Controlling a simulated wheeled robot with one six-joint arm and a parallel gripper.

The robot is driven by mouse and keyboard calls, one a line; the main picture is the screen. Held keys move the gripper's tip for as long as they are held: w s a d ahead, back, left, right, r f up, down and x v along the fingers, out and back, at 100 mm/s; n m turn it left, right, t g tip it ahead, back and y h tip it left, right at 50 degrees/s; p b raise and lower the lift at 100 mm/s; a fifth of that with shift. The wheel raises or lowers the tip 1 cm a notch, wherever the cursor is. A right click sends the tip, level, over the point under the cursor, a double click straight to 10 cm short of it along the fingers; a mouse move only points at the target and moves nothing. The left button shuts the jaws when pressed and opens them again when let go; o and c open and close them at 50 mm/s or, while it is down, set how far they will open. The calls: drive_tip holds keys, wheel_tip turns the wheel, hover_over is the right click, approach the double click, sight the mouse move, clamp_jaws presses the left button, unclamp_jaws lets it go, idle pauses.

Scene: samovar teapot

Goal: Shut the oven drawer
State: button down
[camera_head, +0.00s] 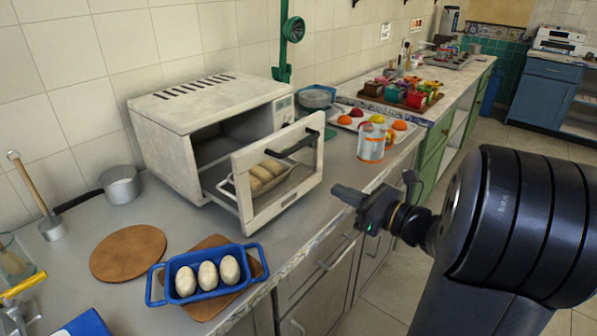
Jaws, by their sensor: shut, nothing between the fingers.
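A white countertop oven (205,120) stands against the tiled wall. Its drawer is pulled out, with a white framed front (280,182) standing upright and a dark handle (300,143) across its upper part. Inside the open drawer, a tray holds several bread rolls (263,177). My gripper (374,196) is shut and empty, to the right of the drawer front and a little lower in the picture. There appears to be a gap between my gripper and the drawer front.
A blue dish (175,268) with three rolls sits on a wooden board left of the drawer. A round board (128,252) and a metal pot (121,185) are further left.

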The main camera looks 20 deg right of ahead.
sight(290, 169)
drive_tip(key=x, duration=1.1)
drive_tip(key=shift+w+a, duration=0.2)
drive_tip(key=shift+w, duration=0.15)
drive_tip(key=b+x, duration=0.1)
drive_tip(key=x, duration=1.4)
drive_tip(key=shift+f, duration=0.1)
drive_tip(key=shift+w+a, duration=0.45)
drive_tip(key=shift+w, duration=0.1)
drive_tip(key=shift+r, duration=0.25)
drive_tip(key=shift+r, duration=0.1)
